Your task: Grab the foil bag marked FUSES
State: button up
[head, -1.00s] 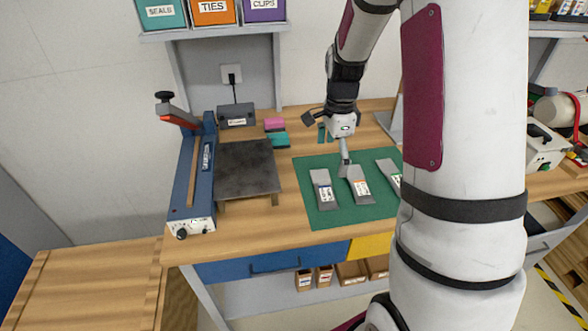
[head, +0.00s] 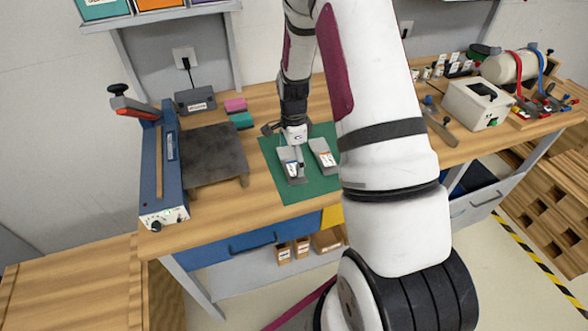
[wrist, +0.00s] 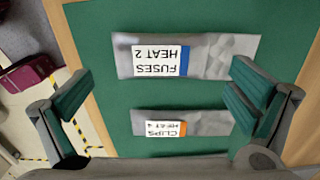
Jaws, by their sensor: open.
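The foil bag marked FUSES (wrist: 212,57) lies flat on the green mat (wrist: 100,105), its white label with a blue stripe facing up in the wrist view. In the head view the blue-striped bag (head: 285,155) is at the mat's left. My gripper (wrist: 158,88) is open and empty, its teal-padded fingers wide apart at the left and right of the wrist view. In the head view my gripper (head: 300,160) hangs over the blue-striped bag and hides part of it. A second foil bag, marked CLIPS (wrist: 208,122), lies parallel to it with an orange stripe.
The orange-striped bag also shows in the head view (head: 318,146). A blue bar sealer (head: 170,170) and a dark plate (head: 215,155) stand left of the mat. Pink and teal blocks (head: 238,112) lie behind. A white box (head: 478,103) stands at the right.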

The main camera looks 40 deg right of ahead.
aim_at(294, 168)
jog(key=shift+d+f+p, duration=0.1)
jog(key=shift+f+p, duration=0.35)
jog(key=shift+f, duration=1.6)
jog(key=c, duration=1)
jog(key=shift+o, duration=0.2)
jog(key=shift+w, duration=0.1)
